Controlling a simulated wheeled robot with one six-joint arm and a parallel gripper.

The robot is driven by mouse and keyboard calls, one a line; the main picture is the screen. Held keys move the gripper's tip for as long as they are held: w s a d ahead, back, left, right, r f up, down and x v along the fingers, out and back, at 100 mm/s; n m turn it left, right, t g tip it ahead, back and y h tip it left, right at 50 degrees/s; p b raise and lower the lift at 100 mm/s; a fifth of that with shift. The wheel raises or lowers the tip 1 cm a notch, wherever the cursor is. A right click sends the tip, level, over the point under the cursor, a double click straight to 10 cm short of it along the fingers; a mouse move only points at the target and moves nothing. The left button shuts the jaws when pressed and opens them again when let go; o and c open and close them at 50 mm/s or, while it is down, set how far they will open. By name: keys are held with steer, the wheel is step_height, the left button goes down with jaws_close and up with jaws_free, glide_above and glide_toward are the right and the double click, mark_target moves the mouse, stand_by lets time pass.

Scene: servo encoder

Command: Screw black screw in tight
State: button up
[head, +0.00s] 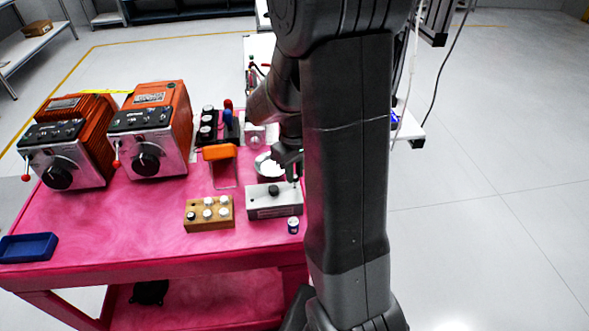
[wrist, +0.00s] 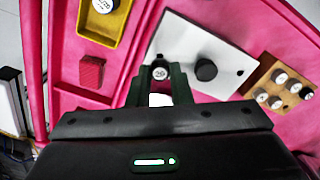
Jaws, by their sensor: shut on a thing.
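My gripper (wrist: 160,88) is shut on a small dark piece with a pale, marked round top (wrist: 160,73), which I take as the black screw. In the wrist view it sits between the fingertips, at the left end of a pale block (wrist: 184,42) with a black knob (wrist: 206,70). In the head view my gripper (head: 291,165) is over the right end of this grey block (head: 272,207), and the knob (head: 273,190) stands on its top. Its lower part is hidden, so I cannot tell whether it is seated in the block.
A wooden block (head: 209,224) with several round caps lies left of the grey block, and a small cap (head: 293,226) stands in front. Two orange machines (head: 150,130) and a blue tray (head: 28,247) are further left. The wrist view shows a yellow tray (wrist: 92,36) and a red block (wrist: 92,72).

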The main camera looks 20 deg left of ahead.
steer(key=shift+f, duration=0.45)
steer(key=shift+f, duration=0.1)
steer(key=shift+f+b, duration=0.3)
steer(key=shift+b, duration=0.2)
steer(key=shift+f+b, duration=0.3)
steer(key=shift+f, duration=0.15)
steer(key=shift+o, duration=0.6)
